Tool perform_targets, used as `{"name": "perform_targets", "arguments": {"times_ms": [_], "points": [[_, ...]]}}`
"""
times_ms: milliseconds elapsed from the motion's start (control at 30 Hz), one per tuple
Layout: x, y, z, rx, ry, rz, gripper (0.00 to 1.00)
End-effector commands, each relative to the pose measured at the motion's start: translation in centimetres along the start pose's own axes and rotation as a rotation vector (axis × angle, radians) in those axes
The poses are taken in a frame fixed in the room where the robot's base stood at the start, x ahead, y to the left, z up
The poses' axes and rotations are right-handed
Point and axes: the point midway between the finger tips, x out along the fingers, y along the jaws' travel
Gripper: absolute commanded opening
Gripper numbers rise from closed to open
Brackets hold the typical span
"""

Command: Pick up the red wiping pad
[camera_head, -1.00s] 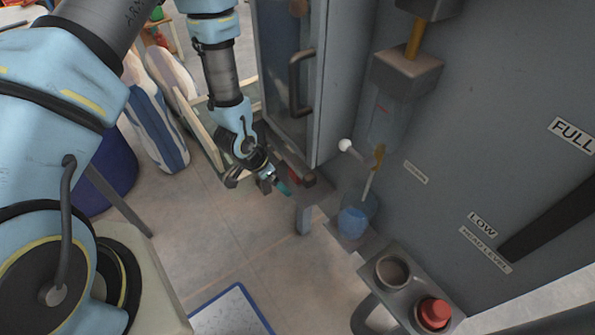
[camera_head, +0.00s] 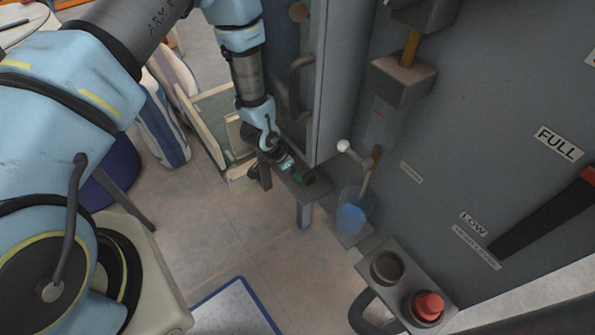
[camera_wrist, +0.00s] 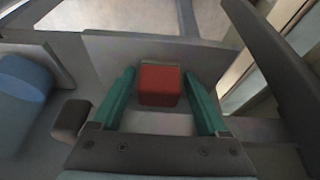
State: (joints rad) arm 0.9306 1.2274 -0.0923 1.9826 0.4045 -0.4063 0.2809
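The red wiping pad (camera_wrist: 159,84) is a small red block on a grey surface in the wrist view. My gripper (camera_wrist: 160,76) is open, with one green finger on each side of the pad. A gap shows between each finger and the pad, and the pad's near part lies between the fingertips. In the head view, my gripper (camera_head: 294,168) is low over a small grey shelf (camera_head: 305,191) beside the cabinet. The pad is hidden there behind my gripper.
The grey cabinet wall (camera_head: 335,80) with a dark handle (camera_head: 298,85) rises close to my gripper. A blue-filled beaker (camera_head: 352,217) and a holder with a red button (camera_head: 428,306) stand to the right. A wooden crate (camera_head: 215,130) lies to the left.

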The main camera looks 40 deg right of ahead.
Motion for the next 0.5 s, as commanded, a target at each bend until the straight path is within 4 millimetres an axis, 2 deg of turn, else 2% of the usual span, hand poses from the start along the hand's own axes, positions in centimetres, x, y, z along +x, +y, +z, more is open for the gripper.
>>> {"name": "perform_targets", "arguments": {"times_ms": [67, 500], "points": [[-0.01, 0.00, 0.00, 0.000, 0.000, 0.000, 0.67], [-0.03, 0.00, 0.00, 0.000, 0.000, 0.000, 0.18]]}}
